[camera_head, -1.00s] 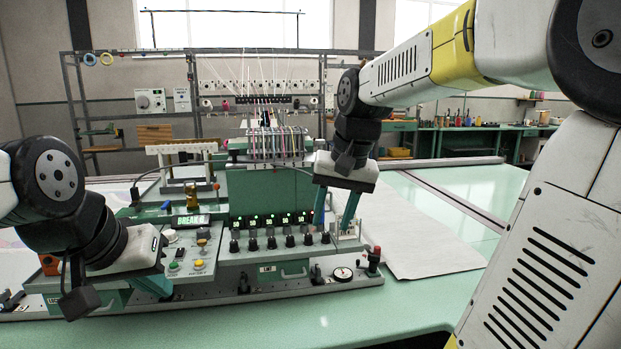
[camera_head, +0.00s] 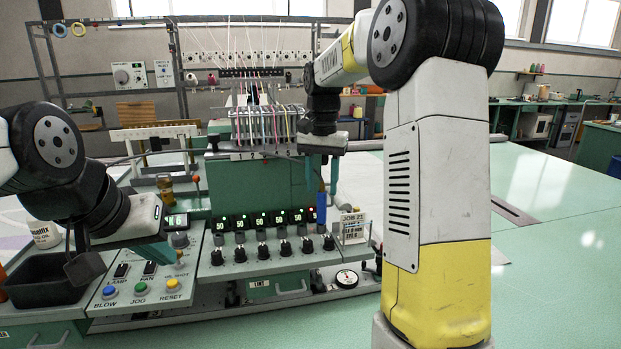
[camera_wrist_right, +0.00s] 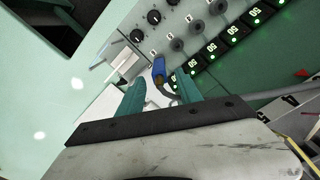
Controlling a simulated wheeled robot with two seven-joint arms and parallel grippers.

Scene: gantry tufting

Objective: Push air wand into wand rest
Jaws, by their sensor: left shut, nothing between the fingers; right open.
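A blue upright piece, which looks like the air wand's grip (camera_head: 321,208), stands at the right end of the knob row, beside the card holder (camera_head: 352,228). In the right wrist view the blue grip (camera_wrist_right: 159,67) has a dark hose curving from it. A white bracket (camera_wrist_right: 148,84) next to it may be the wand rest; how far the wand sits in it is unclear. My right gripper (camera_head: 322,172) is open, its fingers pointing down just above the blue grip; the fingers also flank the hose in the wrist view (camera_wrist_right: 160,90). My left gripper (camera_head: 158,256) is shut and empty above the button panel.
The tufting machine (camera_head: 265,195) with its needle bar stands behind. Knobs and lit displays line its front. A black tray (camera_head: 60,285) and a white tub (camera_head: 44,235) are at the left. A round gauge (camera_head: 346,279) sits low front.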

